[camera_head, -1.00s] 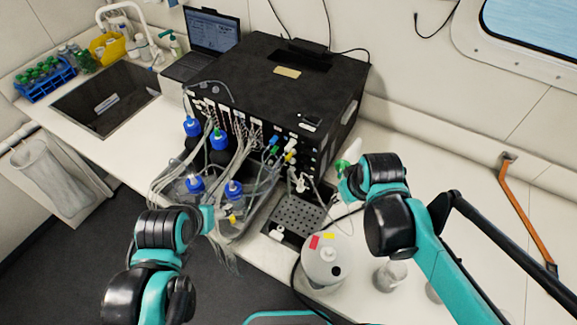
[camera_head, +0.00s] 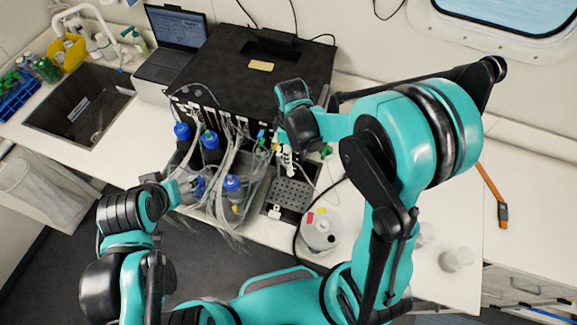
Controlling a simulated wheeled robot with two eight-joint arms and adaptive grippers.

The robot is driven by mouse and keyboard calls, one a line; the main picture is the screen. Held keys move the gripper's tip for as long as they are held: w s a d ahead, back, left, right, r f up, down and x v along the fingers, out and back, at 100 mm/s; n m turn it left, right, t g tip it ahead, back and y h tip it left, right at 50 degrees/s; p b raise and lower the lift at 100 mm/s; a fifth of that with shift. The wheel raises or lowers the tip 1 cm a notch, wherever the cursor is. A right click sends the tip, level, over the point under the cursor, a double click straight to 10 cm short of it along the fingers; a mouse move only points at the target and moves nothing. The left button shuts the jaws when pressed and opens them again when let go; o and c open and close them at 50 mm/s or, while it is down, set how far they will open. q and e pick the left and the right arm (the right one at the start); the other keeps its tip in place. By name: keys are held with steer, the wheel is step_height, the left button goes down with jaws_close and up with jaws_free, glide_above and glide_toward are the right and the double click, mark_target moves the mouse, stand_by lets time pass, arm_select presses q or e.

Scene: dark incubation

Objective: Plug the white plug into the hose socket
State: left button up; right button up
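A small white plug or fitting (camera_head: 286,156) shows at the right part of the black box's front panel, among coloured connectors. I cannot tell from this size which hole is the hose socket. My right gripper (camera_head: 279,138) is at that panel, close to the white fitting. Its fingers are mostly hidden by my wrist, so whether it touches or holds the fitting is unclear. My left gripper (camera_head: 189,187) is at the front of the box beside the blue-capped bottles. Its fingers are too small to read.
The black box (camera_head: 232,62) has several blue-capped bottles (camera_head: 232,183) and many loose tubes before it. A perforated grey tray (camera_head: 291,193) and a white round container (camera_head: 320,231) stand to the right. A laptop (camera_head: 172,48) and sink (camera_head: 78,108) are at left.

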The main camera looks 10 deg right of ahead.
mark_target(291, 169)
steer(key=shift+f, duration=0.15)
step_height(291, 169, down, 8)
steer(key=b, duration=0.6)
steer(key=shift+b, duration=0.3)
steer(key=shift+f+b, duration=0.4)
steer(key=shift+r, duration=0.1)
steer(key=shift+b, duration=0.35)
stand_by(0.3)
jaws_close()
